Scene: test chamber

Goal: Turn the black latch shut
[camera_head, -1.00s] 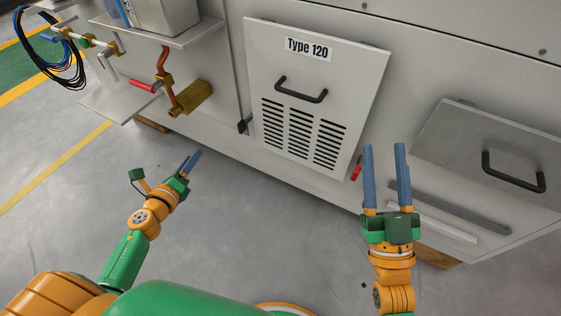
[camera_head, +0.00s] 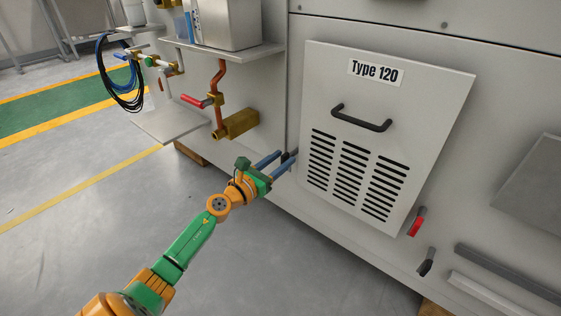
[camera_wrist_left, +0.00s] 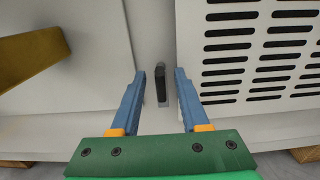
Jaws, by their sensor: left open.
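The black latch (camera_wrist_left: 161,84) shows in the left wrist view as a short dark bar beside the left edge of the vented panel. My left gripper (camera_wrist_left: 160,76) is open, with one blue finger on each side of the latch and a gap visible on both sides. In the head view my left gripper (camera_head: 284,159) reaches the lower left edge of the "Type 120" panel (camera_head: 440,130), and its fingers mostly hide the latch. The panel lies against the cabinet front. My right gripper is out of view.
A red-handled latch (camera_head: 417,222) and another black-handled one (camera_head: 427,262) are at the panel's lower right. A brass block (camera_head: 238,124) and copper pipe with a red lever (camera_head: 195,101) are left of the panel. The floor before the cabinet is clear.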

